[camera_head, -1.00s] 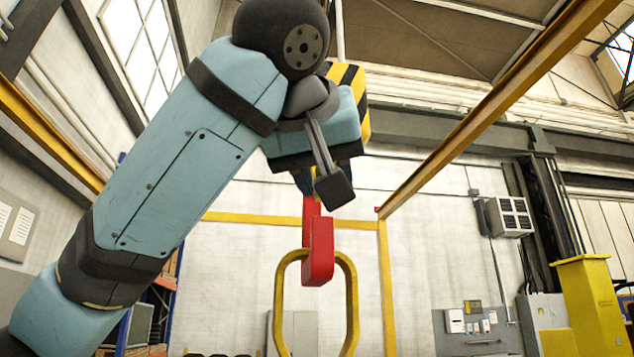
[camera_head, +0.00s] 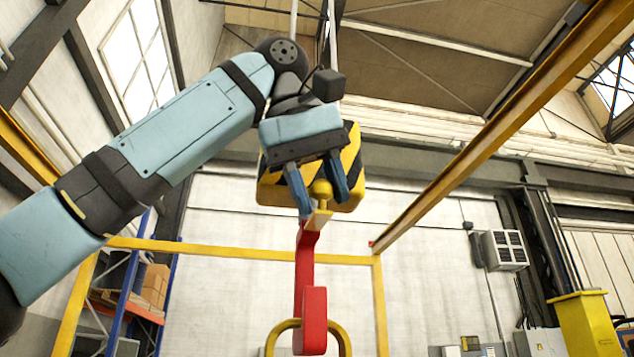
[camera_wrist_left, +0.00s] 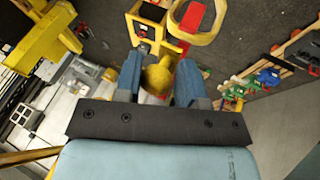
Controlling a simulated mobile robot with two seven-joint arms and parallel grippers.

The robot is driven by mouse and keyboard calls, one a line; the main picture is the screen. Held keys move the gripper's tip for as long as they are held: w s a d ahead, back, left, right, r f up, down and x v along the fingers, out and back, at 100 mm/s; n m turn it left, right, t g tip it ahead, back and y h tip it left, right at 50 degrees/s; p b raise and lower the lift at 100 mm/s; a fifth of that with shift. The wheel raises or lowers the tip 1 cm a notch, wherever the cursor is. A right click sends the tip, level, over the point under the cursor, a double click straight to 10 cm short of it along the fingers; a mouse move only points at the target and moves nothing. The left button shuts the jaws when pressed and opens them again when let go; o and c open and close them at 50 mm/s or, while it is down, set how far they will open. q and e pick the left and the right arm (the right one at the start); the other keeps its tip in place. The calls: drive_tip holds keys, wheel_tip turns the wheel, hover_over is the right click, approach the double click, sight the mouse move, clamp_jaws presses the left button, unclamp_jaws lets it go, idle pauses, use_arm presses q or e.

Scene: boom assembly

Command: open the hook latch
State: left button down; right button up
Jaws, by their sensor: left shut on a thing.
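The red hook (camera_head: 303,265) hangs below a yellow-and-black striped hook block (camera_head: 351,165). A yellow ring (camera_head: 280,334) passes through the lower part of the hook. A yellow latch with a round knob (camera_head: 321,188) sits at the top of the hook, under the block. My left gripper (camera_head: 324,205) is shut on the latch knob, one blue finger on each side. The left wrist view also shows the knob (camera_wrist_left: 158,75) between the fingers, with the red hook (camera_wrist_left: 192,16) and ring (camera_wrist_left: 196,38) beyond. How far the latch is turned cannot be told. My right gripper is out of view.
A yellow frame beam (camera_head: 230,249) runs behind the hook, and a long orange beam (camera_head: 490,125) crosses above right. A blue-and-orange shelf (camera_head: 125,303) stands at the lower left. The air right of the hook looks clear.

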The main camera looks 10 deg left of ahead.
use_arm(q)
drive_tip(key=shift+w+r+g+h+p, duration=0.15)
drive_tip(key=shift+r+g+h+p, duration=0.15)
drive_tip(key=shift+r+g+p, duration=0.4)
drive_tip(key=shift+w+p, duration=0.1)
drive_tip(key=shift+p, duration=0.5)
drive_tip(key=shift+g, duration=0.3)
drive_tip(key=c, duration=1)
unclamp_jaws()
drive_tip(key=shift+o, duration=0.7)
drive_tip(key=shift+w+d+f, duration=0.1)
drive_tip(key=shift+d, duration=0.1)
drive_tip(key=shift+a, duration=0.1)
